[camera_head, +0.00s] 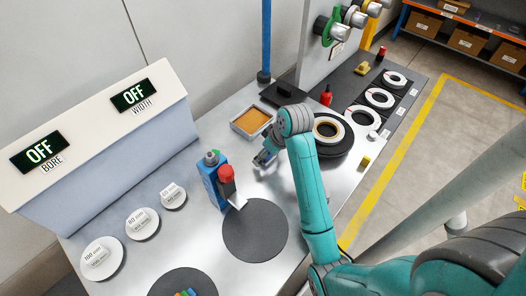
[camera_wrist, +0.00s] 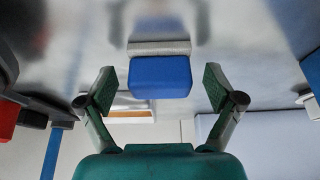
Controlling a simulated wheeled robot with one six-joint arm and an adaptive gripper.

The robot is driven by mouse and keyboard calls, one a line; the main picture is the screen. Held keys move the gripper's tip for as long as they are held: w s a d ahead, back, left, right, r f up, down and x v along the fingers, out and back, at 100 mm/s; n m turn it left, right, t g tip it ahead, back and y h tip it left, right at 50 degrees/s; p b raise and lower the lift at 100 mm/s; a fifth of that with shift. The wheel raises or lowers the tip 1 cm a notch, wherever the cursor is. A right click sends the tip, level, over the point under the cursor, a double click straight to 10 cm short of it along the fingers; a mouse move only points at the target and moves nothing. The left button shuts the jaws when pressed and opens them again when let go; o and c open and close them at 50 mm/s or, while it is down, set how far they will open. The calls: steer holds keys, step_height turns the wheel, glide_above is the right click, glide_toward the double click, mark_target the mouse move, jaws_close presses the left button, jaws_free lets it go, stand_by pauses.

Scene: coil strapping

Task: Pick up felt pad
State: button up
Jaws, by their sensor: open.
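A blue block with a pale grey layer along one side, which I take to be the felt pad (camera_wrist: 160,77), sits on the shiny metal table in the wrist view. My gripper (camera_wrist: 160,90) is open, with one green-padded finger on each side of the block and a visible gap to both. In the head view my gripper (camera_head: 263,159) is low over the table, right of the blue and red tool (camera_head: 213,180). I cannot make out the pad there; the gripper and arm seem to cover it.
A tray with an orange-brown filling (camera_head: 252,121) stands just behind my gripper. A ringed coil on a black disc (camera_head: 331,149) is to the right. A dark round mat (camera_head: 255,231) lies in front.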

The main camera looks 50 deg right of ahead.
steer(key=c, duration=1.3)
steer(key=shift+r, duration=0.15)
